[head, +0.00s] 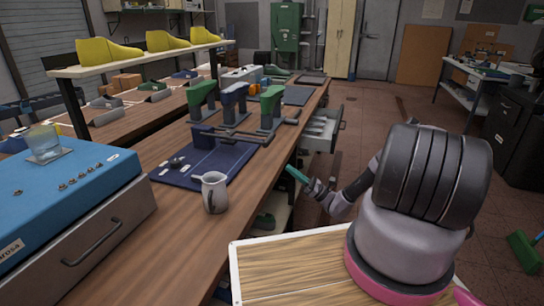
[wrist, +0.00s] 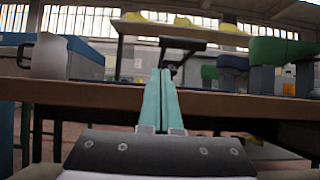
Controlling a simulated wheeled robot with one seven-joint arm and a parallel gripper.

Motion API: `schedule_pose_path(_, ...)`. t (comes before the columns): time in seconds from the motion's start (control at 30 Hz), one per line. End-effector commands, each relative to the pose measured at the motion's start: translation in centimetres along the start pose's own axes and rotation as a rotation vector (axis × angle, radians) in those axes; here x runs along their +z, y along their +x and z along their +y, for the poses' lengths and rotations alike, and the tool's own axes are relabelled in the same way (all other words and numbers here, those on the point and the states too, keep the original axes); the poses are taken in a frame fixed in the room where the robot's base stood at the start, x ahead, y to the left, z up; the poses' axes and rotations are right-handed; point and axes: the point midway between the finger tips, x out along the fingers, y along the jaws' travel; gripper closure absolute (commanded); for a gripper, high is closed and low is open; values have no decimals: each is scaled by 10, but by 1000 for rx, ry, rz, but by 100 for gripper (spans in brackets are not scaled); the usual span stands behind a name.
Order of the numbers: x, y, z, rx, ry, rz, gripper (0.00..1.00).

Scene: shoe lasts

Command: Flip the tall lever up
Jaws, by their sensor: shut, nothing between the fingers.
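I cannot make out for certain which part is the tall lever. In the head view, a green upright shape (head: 203,97), a blue one (head: 234,100) and a second green one (head: 270,105) stand in a row on the bench. Several small silver knobs (head: 72,182) sit on the blue-topped machine. My gripper (head: 292,171) has teal fingers, shut and empty, beside the bench's right edge. In the wrist view its fingers (wrist: 162,78) point toward the bench edge, touching nothing I can see.
The wooden bench (head: 150,240) carries a dark blue mat (head: 212,165) and a white mug (head: 214,193) near its right edge. An open drawer (head: 322,130) juts out past my gripper. A shelf (head: 130,62) holds yellow lasts. The floor to the right is partly clear.

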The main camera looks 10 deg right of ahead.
Motion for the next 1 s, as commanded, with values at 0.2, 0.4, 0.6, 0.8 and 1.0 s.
schedule_pose_path(0.2, 0, 0, 0, 2, 0, 1, 100)
schedule_pose_path(0.4, 1, 13, 0, 5, 1, 0, 100)
schedule_pose_path(0.6, 0, 48, 1, 7, 1, 2, 100)
schedule_pose_path(0.8, 0, 81, 1, 5, -1, 2, 100)
schedule_pose_path(1.0, 0, 98, 1, 4, 0, 2, 100)
